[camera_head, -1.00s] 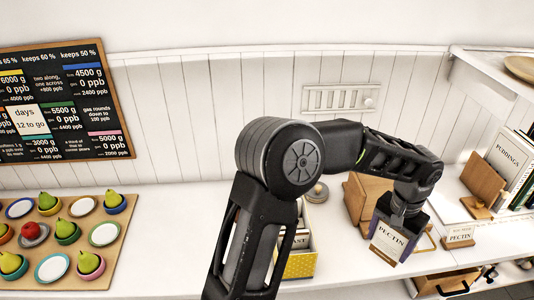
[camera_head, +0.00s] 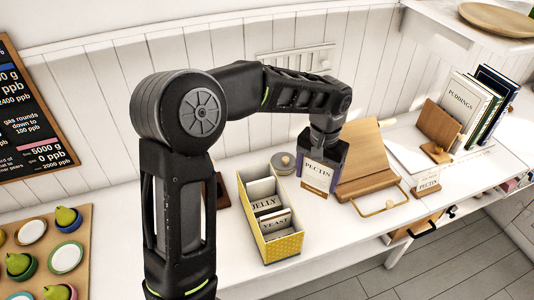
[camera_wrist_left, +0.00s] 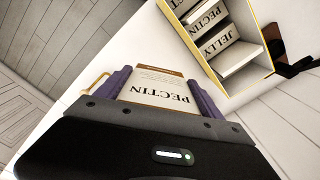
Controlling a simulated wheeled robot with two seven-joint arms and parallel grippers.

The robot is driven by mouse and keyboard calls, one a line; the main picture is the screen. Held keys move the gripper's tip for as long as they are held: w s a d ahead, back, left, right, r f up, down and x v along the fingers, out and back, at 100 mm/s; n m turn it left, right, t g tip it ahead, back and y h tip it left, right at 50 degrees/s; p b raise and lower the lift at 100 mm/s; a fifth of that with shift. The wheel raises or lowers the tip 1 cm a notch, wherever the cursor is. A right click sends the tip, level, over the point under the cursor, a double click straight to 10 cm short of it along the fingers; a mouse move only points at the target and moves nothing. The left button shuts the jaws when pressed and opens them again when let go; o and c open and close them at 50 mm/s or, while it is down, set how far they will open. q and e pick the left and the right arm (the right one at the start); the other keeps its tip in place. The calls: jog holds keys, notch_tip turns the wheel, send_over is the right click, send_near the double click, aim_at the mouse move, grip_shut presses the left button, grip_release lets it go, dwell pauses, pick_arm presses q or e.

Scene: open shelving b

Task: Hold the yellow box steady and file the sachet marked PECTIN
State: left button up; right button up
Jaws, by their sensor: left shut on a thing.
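My left gripper (camera_head: 323,160) is shut on the white and brown sachet marked PECTIN (camera_head: 318,178), held upright between its purple fingers. The wrist view also shows the gripper (camera_wrist_left: 163,82) and the sachet (camera_wrist_left: 158,92), apart from the box. The yellow box (camera_head: 283,247) stands open on the white counter, left of the sachet. Inside are upright cards, including JELLY (camera_head: 265,204) and YEAST (camera_head: 277,224). The box also shows in the wrist view (camera_wrist_left: 250,84), where one partly cut-off card seems to read PECTIN. My right gripper is not in view.
A wooden stand (camera_head: 368,165) with a brass loop (camera_head: 380,208) is right of the sachet. A round lidded pot (camera_head: 283,162) stands behind the box. A small PECTIN card (camera_head: 427,183) and several books (camera_head: 467,107) are further right. A fruit board (camera_head: 80,220) is at left.

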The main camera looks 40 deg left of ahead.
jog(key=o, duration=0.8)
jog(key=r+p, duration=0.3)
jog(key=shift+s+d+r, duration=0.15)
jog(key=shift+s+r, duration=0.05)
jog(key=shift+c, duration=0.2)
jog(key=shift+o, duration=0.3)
pick_arm(q)
jog(key=s+a+r+n, duration=0.1)
jog(key=s+a+r, duration=0.7)
jog(key=a, duration=0.1)
jog(key=shift+s+a+r, duration=0.15)
jog(key=shift+s+r, duration=0.15)
jog(key=shift+s, duration=0.1)
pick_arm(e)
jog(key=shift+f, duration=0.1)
pick_arm(q)
jog(key=shift+f, duration=0.1)
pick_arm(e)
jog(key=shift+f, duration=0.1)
pick_arm(q)
notch_tip(320, 180, down, 4)
jog(key=b, duration=0.3)
jog(key=shift+f+b, duration=0.2)
jog(key=shift+b, duration=0.15)
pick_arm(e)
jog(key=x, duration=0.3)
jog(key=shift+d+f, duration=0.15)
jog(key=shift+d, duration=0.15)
